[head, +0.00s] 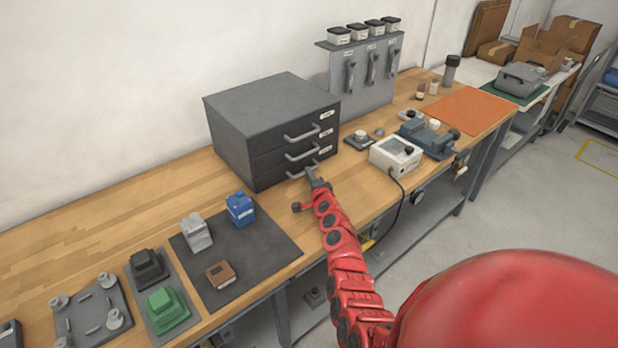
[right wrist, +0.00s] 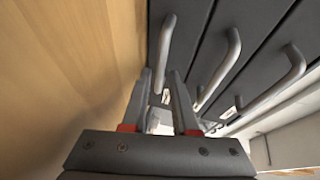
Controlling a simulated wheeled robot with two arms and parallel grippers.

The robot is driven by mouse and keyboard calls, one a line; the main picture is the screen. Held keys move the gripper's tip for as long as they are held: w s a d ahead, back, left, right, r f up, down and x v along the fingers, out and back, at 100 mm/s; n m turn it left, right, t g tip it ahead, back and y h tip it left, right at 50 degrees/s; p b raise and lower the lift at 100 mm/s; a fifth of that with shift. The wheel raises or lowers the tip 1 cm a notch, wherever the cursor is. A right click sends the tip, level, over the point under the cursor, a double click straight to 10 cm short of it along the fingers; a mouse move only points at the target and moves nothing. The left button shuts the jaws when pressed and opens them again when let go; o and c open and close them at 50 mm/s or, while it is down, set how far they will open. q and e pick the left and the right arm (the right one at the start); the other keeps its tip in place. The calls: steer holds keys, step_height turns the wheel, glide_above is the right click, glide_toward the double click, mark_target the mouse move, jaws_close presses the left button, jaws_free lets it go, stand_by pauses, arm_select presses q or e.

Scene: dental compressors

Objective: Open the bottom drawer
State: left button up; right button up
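The dark grey drawer cabinet (head: 262,128) stands on the wooden bench with three stacked drawers, all closed. The bottom drawer's handle (head: 303,171) is a grey bar just above the bench top. My right gripper (head: 314,175) is at this handle, partly covering it. In the right wrist view the bottom handle (right wrist: 166,48) is nearest the wood, and its near end lies between the two fingers of my right gripper (right wrist: 161,78). The fingers are apart, and I cannot tell whether they touch the bar. My left gripper is not in view.
The middle handle (right wrist: 220,70) and top handle (right wrist: 278,82) stick out close beside my right gripper. A white device (head: 396,154) stands right of the cabinet. A dark mat (head: 250,265) with small items lies in front left.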

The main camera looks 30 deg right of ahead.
steer(key=shift+w+d+f, duration=0.15)
steer(key=shift+w+d, duration=0.1)
steer(key=shift+w, duration=0.4)
jaws_close()
stand_by(1.1)
